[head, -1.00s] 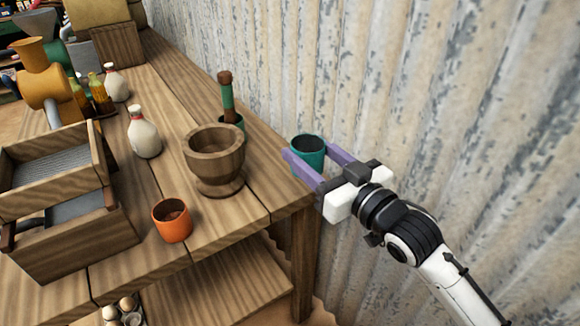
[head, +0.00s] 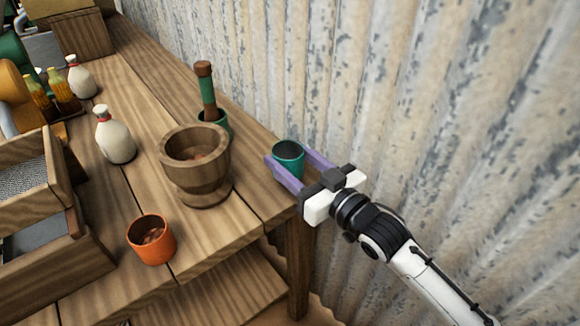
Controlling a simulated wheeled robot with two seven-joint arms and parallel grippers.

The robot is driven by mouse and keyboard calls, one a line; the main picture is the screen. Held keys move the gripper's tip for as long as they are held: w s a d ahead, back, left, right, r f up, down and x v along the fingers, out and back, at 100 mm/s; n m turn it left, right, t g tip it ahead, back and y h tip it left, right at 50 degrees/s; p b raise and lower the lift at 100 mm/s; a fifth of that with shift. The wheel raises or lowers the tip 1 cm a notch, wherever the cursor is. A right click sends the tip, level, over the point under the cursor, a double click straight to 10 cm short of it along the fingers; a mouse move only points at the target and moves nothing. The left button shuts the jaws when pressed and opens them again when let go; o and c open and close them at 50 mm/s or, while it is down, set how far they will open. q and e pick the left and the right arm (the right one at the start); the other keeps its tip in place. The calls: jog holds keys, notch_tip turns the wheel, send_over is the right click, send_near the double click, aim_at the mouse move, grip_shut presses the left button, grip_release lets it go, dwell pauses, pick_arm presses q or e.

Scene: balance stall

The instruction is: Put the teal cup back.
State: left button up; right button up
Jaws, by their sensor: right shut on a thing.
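The teal cup (head: 289,163) is upright between the purple fingers of my right gripper (head: 287,158), which is shut on it. The cup is at the right edge of the wooden table (head: 215,255), near its front right corner. I cannot tell whether its base touches the tabletop, as a finger hides part of its lower side. My left gripper is not in view.
A wooden mortar (head: 196,180) stands left of the held cup. Behind it, a green and brown handled tool (head: 207,90) stands in another green cup (head: 217,120). An orange cup (head: 151,240) is in front. A corrugated wall (head: 420,110) rises behind.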

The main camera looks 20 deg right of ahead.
jog(key=shift+f, duration=0.95)
jog(key=shift+f, duration=0.1)
jog(key=o, duration=1.1)
jog(key=shift+f, duration=0.1)
jog(key=shift+s, duration=0.1)
jog(key=v, duration=1.2)
jog(key=s+a+f+g+h, duration=0.1)
jog(key=s+f, duration=0.3)
jog(key=f, duration=0.4)
jog(key=s+a+f+m+g+h, duration=0.1)
jog(key=s+f+g, duration=0.3)
jog(key=f, duration=0.5)
jog(key=s+a+f+g+h, duration=0.1)
jog(key=s+a+f+g, duration=0.2)
jog(key=s+f, duration=0.3)
notch_tip(320, 180, down, 3)
jog(key=shift+a+r+m, duration=0.1)
jog(key=shift+a+m, duration=0.05)
jog(key=shift+m, duration=0.15)
